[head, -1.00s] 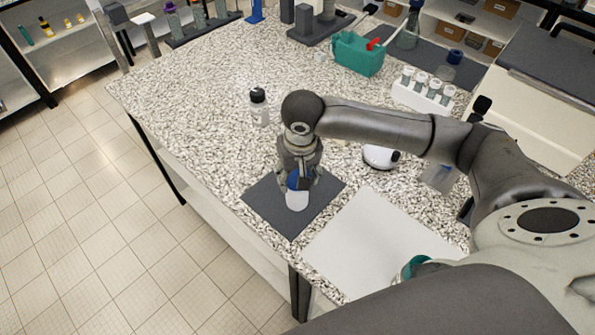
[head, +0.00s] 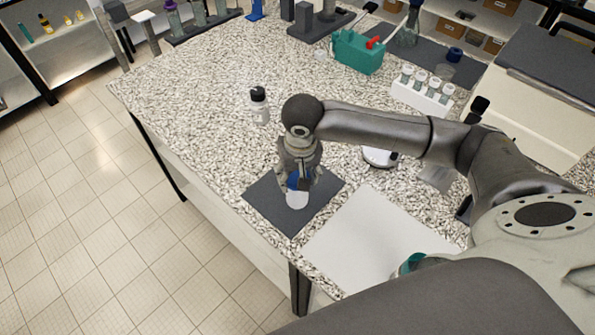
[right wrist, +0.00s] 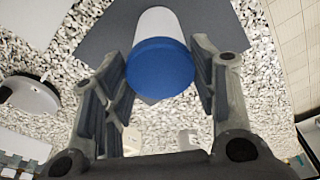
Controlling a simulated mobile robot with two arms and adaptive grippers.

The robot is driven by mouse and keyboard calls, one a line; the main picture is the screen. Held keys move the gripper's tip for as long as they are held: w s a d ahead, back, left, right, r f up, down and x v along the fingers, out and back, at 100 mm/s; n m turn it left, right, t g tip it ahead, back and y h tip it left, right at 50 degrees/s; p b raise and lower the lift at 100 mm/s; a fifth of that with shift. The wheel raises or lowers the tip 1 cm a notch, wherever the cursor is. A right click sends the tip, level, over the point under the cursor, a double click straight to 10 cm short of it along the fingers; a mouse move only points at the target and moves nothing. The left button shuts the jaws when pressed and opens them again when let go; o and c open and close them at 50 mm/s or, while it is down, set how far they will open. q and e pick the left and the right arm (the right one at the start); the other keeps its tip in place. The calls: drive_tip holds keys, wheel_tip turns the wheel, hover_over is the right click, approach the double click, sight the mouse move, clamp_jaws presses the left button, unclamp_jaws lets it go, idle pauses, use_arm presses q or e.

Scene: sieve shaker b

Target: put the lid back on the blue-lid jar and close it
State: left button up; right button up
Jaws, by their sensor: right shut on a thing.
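The blue-lid jar (head: 297,200) has a white body and stands on a dark grey mat (head: 269,210) near the table's front corner. Its blue lid (head: 292,183) is at the top of the jar; whether it is fully seated cannot be told. My right gripper (head: 303,180) points down from above and is shut on the lid. In the right wrist view the lid (right wrist: 160,70) lies between the two fingers, with the white jar body (right wrist: 157,20) behind it. My left gripper is not in view.
A white bottle with a black cap (head: 259,105) stands left of my right arm. A white sheet (head: 372,240) lies right of the mat. A tube rack (head: 422,95), a teal container (head: 357,53) and another blue-capped jar (head: 455,56) are farther back. The table's left side is clear.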

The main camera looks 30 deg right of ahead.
idle(0.3)
drive_tip(key=o, duration=0.8)
drive_tip(key=shift+f, duration=0.1)
wheel_tip(320, 180, up, 5)
drive_tip(key=p, duration=0.6)
drive_tip(key=shift+r, duration=1.05)
drive_tip(key=shift+a, duration=0.1)
